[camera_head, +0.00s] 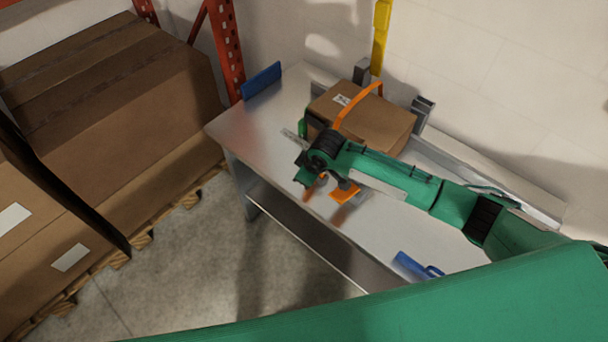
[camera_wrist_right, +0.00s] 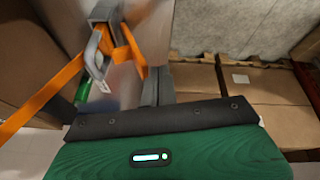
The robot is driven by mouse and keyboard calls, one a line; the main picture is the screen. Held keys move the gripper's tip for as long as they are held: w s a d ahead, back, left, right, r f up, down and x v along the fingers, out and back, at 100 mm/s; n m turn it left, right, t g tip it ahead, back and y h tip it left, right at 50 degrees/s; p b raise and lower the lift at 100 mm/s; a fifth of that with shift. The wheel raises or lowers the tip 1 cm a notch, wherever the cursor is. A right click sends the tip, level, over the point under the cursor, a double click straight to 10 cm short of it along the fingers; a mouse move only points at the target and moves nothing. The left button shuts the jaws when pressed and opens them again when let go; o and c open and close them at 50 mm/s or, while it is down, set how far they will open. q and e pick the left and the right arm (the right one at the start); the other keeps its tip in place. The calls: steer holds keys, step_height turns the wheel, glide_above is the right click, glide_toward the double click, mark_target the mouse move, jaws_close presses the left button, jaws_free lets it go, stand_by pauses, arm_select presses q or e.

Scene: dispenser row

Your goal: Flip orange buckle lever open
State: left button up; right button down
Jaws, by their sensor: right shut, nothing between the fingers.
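The brown box (camera_head: 380,118) stands on the grey table with an orange strap (camera_head: 348,107) over it. In the right wrist view the strap (camera_wrist_right: 45,98) runs up to a grey metal buckle (camera_wrist_right: 98,50) with a lever-like part and an orange end (camera_wrist_right: 135,50). In the head view an orange piece (camera_head: 343,193) shows below my right arm, in front of the box; my arm hides part of this area. My right gripper (camera_head: 292,135) is shut and empty, pointing left by the box's front. In the wrist view the buckle is left of it. My left gripper is out of view.
The metal table (camera_head: 238,124) has a blue plate (camera_head: 262,82) at its far left end and a blue object (camera_head: 415,265) near the front right. Large brown boxes (camera_head: 130,110) stand on pallets to the left. A yellow post (camera_head: 381,35) stands behind the table.

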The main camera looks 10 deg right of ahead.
steer(key=shift+w+d+f, duration=0.2)
steer(key=shift+w+d, duration=0.3)
steer(key=shift+d, duration=0.1)
stand_by(0.3)
